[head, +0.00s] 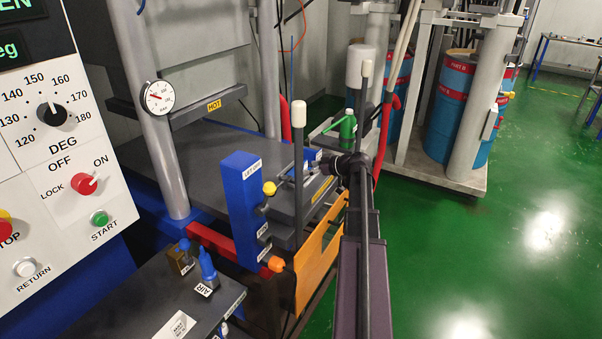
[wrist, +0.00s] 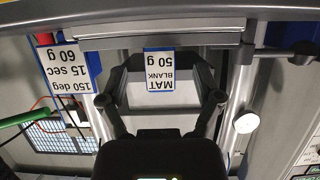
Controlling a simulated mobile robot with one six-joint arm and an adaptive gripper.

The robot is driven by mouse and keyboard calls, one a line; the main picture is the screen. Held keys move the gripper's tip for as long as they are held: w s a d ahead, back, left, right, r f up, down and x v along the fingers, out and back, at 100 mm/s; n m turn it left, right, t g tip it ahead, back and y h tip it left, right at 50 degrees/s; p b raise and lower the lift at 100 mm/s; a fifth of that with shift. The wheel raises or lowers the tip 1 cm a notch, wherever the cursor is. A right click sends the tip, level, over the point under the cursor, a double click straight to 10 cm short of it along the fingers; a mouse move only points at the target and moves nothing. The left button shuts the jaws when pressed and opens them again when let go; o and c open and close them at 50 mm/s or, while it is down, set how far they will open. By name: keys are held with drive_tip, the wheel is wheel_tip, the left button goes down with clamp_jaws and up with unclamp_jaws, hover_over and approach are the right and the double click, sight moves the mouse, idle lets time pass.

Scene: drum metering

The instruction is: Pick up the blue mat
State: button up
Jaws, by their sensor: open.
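My gripper (wrist: 160,99) is open in the wrist view, its two dark fingers apart with nothing held between them. A white label with blue edges reading MAT BLANK 50 g (wrist: 159,70) shows beyond and between the fingers, apart from them. In the head view my gripper (head: 343,165) is over the far end of the grey bench beside the press, partly hidden by my arm. A small blue piece with a white label (head: 312,155) is just left of it.
A second label reading 150 deg, 15 sec, 60 g (wrist: 66,70) is left in the wrist view. A blue post (head: 241,195) with knobs, a white-capped lever (head: 299,115) and an orange panel (head: 318,265) crowd the bench. The green floor (head: 480,250) at right is open.

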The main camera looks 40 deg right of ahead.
drive_tip(key=shift+b+x, duration=0.3)
drive_tip(key=shift+x, duration=0.95)
drive_tip(key=shift+c, duration=0.2)
clamp_jaws()
